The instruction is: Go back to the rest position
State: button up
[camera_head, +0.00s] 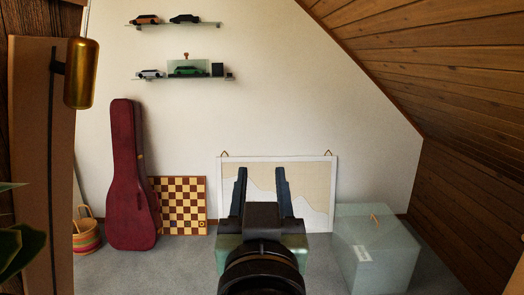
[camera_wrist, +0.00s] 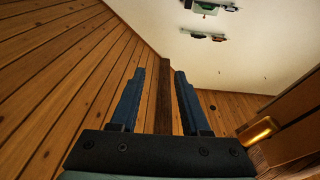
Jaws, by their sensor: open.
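My gripper (camera_head: 262,190) is at the bottom middle of the head view, pointing away from me, with its two dark fingers apart and nothing between them. It also shows in the wrist view (camera_wrist: 156,100), where both blue-grey fingers stand apart and empty. In the head view the fingers overlap the framed picture (camera_head: 318,180) leaning on the back wall. I cannot tell the exact distance between them.
A red instrument case (camera_head: 130,180), a checkered board (camera_head: 180,203) and a pale translucent box (camera_head: 375,255) stand along the wall. Shelves with model cars (camera_head: 187,70) hang above. A brass lamp (camera_head: 81,75) hangs at upper left. A sloped wooden ceiling (camera_head: 430,50) closes the right.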

jog(key=s+r+t+p, duration=0.2)
jog(key=s+r+p, duration=0.1)
jog(key=r, duration=0.8)
jog(key=s+r+t+p, duration=0.3)
jog(key=r+p, duration=0.3)
jog(key=r, duration=0.5)
jog(key=s+r+t+p, duration=0.2)
jog(key=s+r+p, duration=0.2)
jog(key=r, duration=0.8)
jog(key=shift+s+t+p, duration=0.3)
jog(key=shift+s+p, duration=0.1)
jog(key=shift+s, duration=0.35)
